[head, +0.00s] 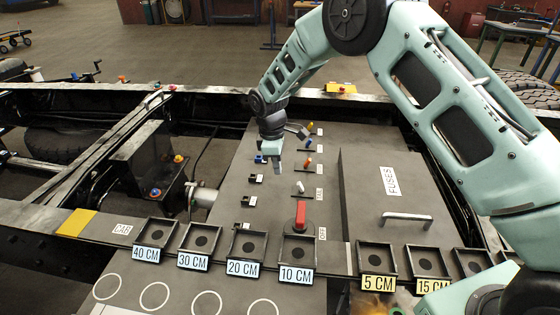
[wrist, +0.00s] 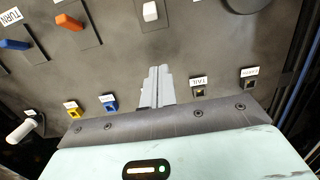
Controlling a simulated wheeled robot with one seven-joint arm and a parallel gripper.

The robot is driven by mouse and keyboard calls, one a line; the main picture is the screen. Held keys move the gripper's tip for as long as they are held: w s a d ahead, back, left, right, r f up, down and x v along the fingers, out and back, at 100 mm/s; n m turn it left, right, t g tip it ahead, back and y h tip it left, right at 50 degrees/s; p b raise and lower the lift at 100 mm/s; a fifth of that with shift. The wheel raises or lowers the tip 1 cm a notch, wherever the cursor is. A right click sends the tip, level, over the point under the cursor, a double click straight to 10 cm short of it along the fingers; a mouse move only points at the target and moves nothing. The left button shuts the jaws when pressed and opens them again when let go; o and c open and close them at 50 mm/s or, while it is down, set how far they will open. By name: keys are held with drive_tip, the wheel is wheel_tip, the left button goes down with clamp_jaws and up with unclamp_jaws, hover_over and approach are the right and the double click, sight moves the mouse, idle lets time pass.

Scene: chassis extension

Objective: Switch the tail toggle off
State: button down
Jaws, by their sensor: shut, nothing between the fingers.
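The tail toggle, a small white lever (head: 300,187), stands on the grey panel beside a label that appears to read TAIL. The white lever (wrist: 150,11) also shows at the top of the wrist view, ahead of my fingertips and apart from them. Its on or off position is not clear. My gripper (head: 279,172) is low over the panel, left of and slightly behind the lever in the head view. Its fingers (wrist: 157,72) are shut and empty, pointing at the toggle row.
An orange toggle (wrist: 68,22) and a blue toggle (wrist: 15,44) stand left of the white one. A red rotary handle (head: 300,213) is in front of it. Sockets, one labelled TAIL (wrist: 198,89), flank my fingers. A raised FUSES cover (head: 380,210) is at the right.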

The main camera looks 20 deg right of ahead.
sight(298, 183)
drive_tip(key=f, duration=0.2)
drive_tip(key=f+p, duration=0.1)
drive_tip(key=f, duration=0.1)
drive_tip(key=f+p, duration=0.1)
drive_tip(key=f, duration=0.2)
drive_tip(key=shift+s+d, duration=0.2)
drive_tip(key=shift+d, duration=0.15)
drive_tip(key=shift+s+d+r+p, duration=0.25)
drive_tip(key=shift+d+r+p, duration=0.2)
drive_tip(key=shift+d, duration=0.15)
drive_tip(key=shift+s+d+r+p, duration=0.2)
drive_tip(key=shift+d+r+p, duration=0.25)
drive_tip(key=shift+d, duration=0.1)
drive_tip(key=shift+s+d, duration=0.2)
drive_tip(key=shift+d, duration=0.3)
drive_tip(key=shift+r, duration=0.1)
drive_tip(key=shift+s+d+r+t+y+b, duration=0.2)
drive_tip(key=shift+d+t+y+b, duration=0.2)
drive_tip(key=shift+y, duration=0.7)
drive_tip(key=shift+d, duration=0.2)
drive_tip(key=y, duration=0.1)
drive_tip(key=d+t+y+b, duration=0.1)
drive_tip(key=y+b, duration=0.1)
drive_tip(key=shift+s+d+r+t+y, duration=0.25)
drive_tip(key=shift+s+d+t+y, duration=0.05)
drive_tip(key=shift+d, duration=0.05)
drive_tip(key=shift+r, duration=0.25)
